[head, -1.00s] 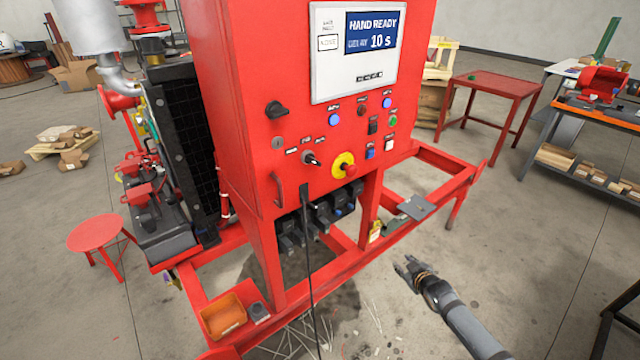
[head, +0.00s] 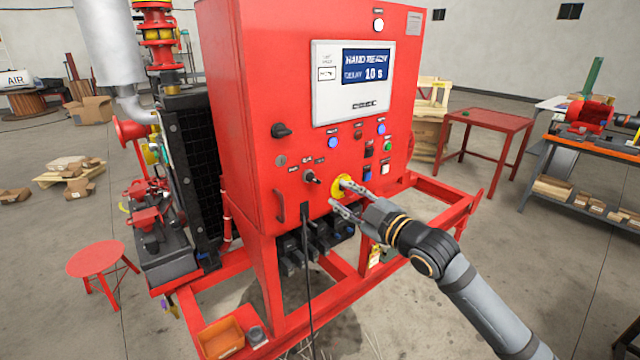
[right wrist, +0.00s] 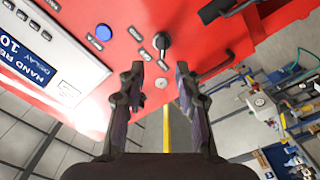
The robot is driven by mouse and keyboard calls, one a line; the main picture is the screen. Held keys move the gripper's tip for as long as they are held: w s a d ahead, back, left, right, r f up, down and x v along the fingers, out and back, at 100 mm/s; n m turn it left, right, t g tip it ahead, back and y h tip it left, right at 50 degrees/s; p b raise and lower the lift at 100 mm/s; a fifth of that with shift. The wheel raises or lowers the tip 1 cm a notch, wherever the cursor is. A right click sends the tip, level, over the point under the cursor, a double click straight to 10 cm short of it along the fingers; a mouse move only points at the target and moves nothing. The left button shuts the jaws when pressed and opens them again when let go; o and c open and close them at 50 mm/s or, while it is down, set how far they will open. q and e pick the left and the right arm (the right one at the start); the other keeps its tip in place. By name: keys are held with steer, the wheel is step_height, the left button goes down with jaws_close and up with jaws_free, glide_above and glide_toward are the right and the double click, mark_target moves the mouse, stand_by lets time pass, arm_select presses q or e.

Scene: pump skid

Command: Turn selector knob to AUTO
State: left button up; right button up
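My right gripper (head: 340,194) is open and empty. In the head view its fingers are just right of the knob and cover much of the yellow-ringed stop button (head: 346,183). I see no contact with the knob. My left gripper is out of view.
A key lock (right wrist: 161,83) shows between the fingers. A door handle (head: 279,206) and a hanging black cable (head: 306,260) are below left.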

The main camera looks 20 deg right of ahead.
mark_target(316, 181)
steer(key=p+x, duration=0.1)
steer(key=x, duration=0.2)
steer(key=p+x, duration=0.1)
steer(key=x, duration=0.3)
steer(key=shift+w+a+r, duration=0.15)
steer(key=shift+a, duration=0.15)
steer(key=shift+w+a, duration=0.25)
steer(key=shift+w, duration=0.35)
jaws_close()
